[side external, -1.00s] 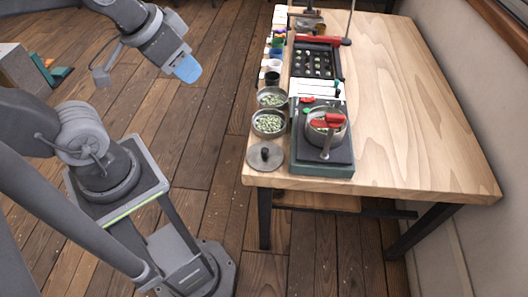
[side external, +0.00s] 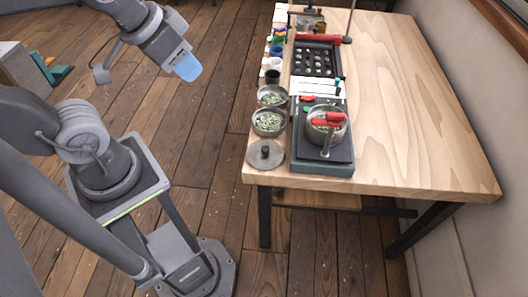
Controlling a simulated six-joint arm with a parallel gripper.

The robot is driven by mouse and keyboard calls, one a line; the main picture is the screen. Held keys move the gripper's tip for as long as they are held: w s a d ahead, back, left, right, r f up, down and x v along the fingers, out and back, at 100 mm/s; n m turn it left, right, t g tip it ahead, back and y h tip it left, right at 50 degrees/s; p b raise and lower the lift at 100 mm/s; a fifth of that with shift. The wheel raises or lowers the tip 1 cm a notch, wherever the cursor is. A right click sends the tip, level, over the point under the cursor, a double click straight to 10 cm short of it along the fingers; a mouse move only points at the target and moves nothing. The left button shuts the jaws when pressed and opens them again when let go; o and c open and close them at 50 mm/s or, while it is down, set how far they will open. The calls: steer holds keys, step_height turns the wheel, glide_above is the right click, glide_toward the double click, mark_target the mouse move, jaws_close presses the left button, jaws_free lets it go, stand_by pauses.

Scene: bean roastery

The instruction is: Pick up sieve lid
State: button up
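The sieve lid (side external: 265,156), a flat grey disc with a dark knob in its middle, lies at the near left corner of the wooden table. It sits just in front of a sieve (side external: 268,123) of pale green beans and left of the dark green machine base. My gripper (side external: 188,68), with light blue fingertips, hangs over the floor to the upper left, well away from the lid. It looks empty; at this size I cannot tell whether its fingers are apart.
A second bean sieve (side external: 272,97) stands behind the first. A metal pot with red handles (side external: 326,127) sits on the green base (side external: 322,170). A black tray (side external: 316,60) and small cups line the table's left edge. The table's right side (side external: 420,120) is clear.

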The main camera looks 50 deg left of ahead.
steer(key=o, duration=0.4)
steer(key=shift+c, duration=0.2)
steer(key=n+g, duration=0.6)
steer(key=n, duration=1.2)
glide_above(265, 148)
steer(key=f, duration=2.8)
steer(key=shift+s+a+f, duration=0.15)
steer(key=shift+s+f, duration=0.1)
steer(key=shift+f, duration=0.15)
steer(key=shift+w+f, duration=0.15)
steer(key=shift+f, duration=1.2)
steer(key=shift+w+f, duration=0.1)
steer(key=shift+f, duration=1.25)
